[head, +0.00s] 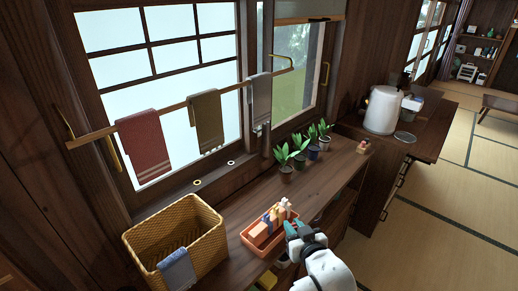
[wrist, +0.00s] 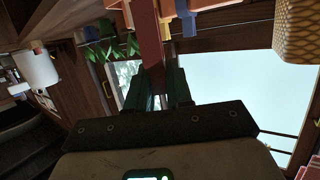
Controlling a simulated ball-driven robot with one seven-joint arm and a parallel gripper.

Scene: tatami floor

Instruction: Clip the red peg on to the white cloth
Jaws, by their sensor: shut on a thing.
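My gripper (head: 296,228) is at the right end of an orange tray (head: 252,241) on the wooden counter. In the wrist view its two dark green fingers (wrist: 156,82) are shut on a long reddish peg (wrist: 149,35), the red peg. In the head view I cannot make out the held peg clearly. The palest cloth, greyish white (head: 260,100), seems to be the white cloth. It hangs over the right part of the wooden rail, well above and away from my gripper. I see no peg on it.
A red cloth (head: 144,147) and an olive cloth (head: 207,122) share the rail (head: 178,106). A wicker basket (head: 213,246) with a blue-grey cloth (head: 178,270) stands left of the tray. Several potted plants (head: 301,160) line the counter below the window. A white kettle (head: 382,110) stands farther right.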

